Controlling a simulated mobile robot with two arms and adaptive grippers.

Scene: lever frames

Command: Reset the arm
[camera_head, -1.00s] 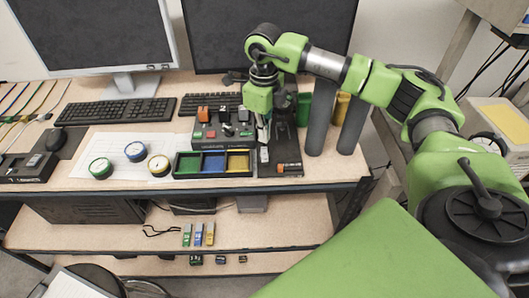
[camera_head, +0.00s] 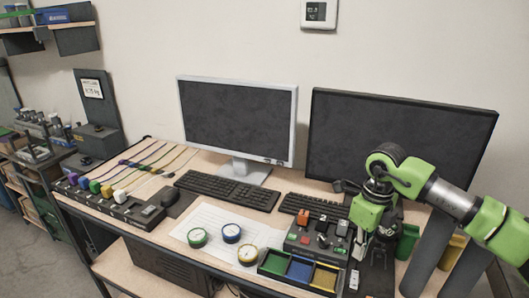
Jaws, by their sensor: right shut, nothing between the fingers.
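My right arm, green and grey, comes in from the right. Its gripper (camera_head: 359,250) points down over the right end of the desk, beside the control box (camera_head: 318,240) with an orange switch and several coloured buttons. The gripper is shut with nothing between its fingers. A black lever unit (camera_head: 378,280) stands just right of the fingers, partly hidden by the gripper. I cannot tell whether the fingers touch it. My left gripper is out of view.
A three-part tray (camera_head: 298,270) in green, blue and yellow sits at the desk's front edge. Round gauges (camera_head: 231,232) lie on paper left of it. Two monitors (camera_head: 238,120) and keyboards (camera_head: 228,190) stand behind.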

